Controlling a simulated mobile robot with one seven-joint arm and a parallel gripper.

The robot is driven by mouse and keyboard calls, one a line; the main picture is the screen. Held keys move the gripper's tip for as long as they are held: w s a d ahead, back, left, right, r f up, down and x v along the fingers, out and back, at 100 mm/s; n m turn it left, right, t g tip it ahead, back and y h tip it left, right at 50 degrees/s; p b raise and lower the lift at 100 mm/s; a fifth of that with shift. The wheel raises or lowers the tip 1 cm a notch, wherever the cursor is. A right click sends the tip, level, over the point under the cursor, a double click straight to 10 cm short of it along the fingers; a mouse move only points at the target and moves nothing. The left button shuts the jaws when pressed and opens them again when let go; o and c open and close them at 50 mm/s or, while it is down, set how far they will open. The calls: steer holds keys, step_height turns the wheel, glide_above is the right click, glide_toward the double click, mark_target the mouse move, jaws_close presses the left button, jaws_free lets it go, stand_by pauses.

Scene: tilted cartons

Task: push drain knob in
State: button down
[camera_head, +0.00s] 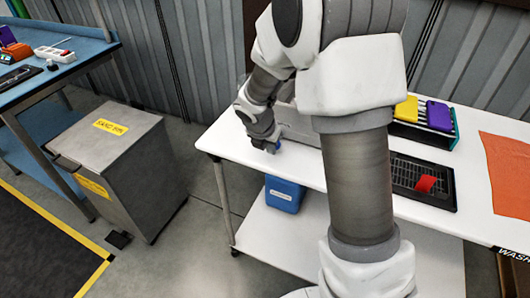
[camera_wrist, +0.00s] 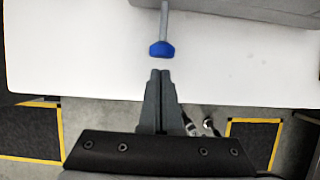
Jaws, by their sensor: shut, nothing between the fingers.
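The blue drain knob (camera_wrist: 161,50) sits on the end of a grey rod that runs from a grey basin (camera_wrist: 255,10) at the top of the wrist view, over the white table. My gripper (camera_wrist: 160,74) has its two fingers together and empty. Its tips point at the knob from below in the picture, with a small gap showing between them. My arm hides much of the basin (camera_head: 300,122) there.
The white table (camera_head: 230,140) carries a black tray (camera_head: 440,195) with a red item, a rack of coloured pieces (camera_head: 437,115) and an orange cloth (camera_head: 507,170). A blue container (camera_head: 284,194) stands on the lower shelf. A grey bin (camera_head: 125,165) stands to the left.

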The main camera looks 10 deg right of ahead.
steer(key=shift+w+d, duration=0.2)
steer(key=shift+w, duration=0.1)
steer(key=shift+w+d+r+p, duration=0.2)
steer(key=shift+w+d+p, duration=0.7)
steer(key=shift+w+p, duration=0.35)
steer(key=shift+w+d+f, duration=0.1)
steer(key=shift+w+d, duration=0.1)
